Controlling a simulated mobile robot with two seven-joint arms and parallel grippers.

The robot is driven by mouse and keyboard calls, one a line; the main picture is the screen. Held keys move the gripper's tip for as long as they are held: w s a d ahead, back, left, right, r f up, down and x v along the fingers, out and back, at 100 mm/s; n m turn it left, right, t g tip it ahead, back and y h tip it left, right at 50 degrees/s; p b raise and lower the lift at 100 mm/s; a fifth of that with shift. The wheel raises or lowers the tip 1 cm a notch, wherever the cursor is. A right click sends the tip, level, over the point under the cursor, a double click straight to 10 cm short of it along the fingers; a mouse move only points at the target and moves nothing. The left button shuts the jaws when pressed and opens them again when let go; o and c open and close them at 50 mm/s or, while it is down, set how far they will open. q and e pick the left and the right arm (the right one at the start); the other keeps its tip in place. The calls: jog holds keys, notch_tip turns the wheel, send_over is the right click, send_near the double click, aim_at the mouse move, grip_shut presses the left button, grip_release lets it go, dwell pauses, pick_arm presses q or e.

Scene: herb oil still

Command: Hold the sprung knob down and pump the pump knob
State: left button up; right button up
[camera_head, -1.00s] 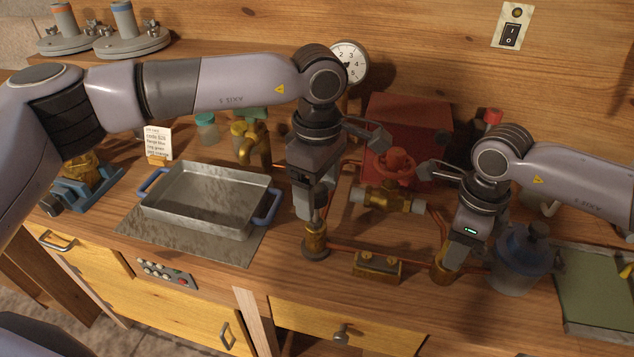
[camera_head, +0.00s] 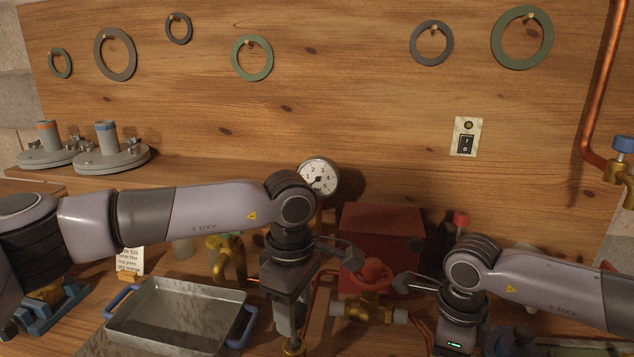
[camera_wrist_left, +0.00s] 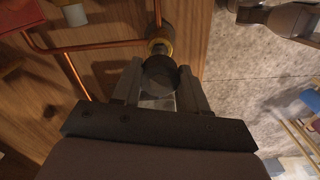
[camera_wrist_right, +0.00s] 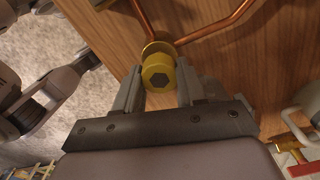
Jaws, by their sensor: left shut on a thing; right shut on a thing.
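My left gripper (camera_wrist_left: 163,84) is shut on a dark round knob (camera_wrist_left: 159,72). The knob sits in line with a brass fitting below it, whose top shows at the bottom edge of the head view (camera_head: 293,347). In the head view this knob is hidden below the bottom edge. How far either knob is pressed cannot be told.
A metal tray (camera_head: 160,290) with blue handles stands left. A red box (camera_head: 382,232), a red-wheeled brass valve (camera_head: 368,308) and a pressure gauge (camera_head: 319,177) stand behind my grippers. A switch plate (camera_head: 466,137) and several rings hang on the wooden back wall.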

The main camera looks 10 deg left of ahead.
pick_arm(q)
jog(key=shift+d+f, duration=0.1)
jog(key=shift+d, duration=0.05)
jog(key=shift+s+f, duration=0.1)
jog(key=shift+f, duration=1.75)
jog(key=shift+r, duration=1.85)
jog(key=shift+f, duration=0.15)
jog(key=shift+d+r, duration=0.1)
jog(key=shift+r, duration=0.1)
dwell(0.6)
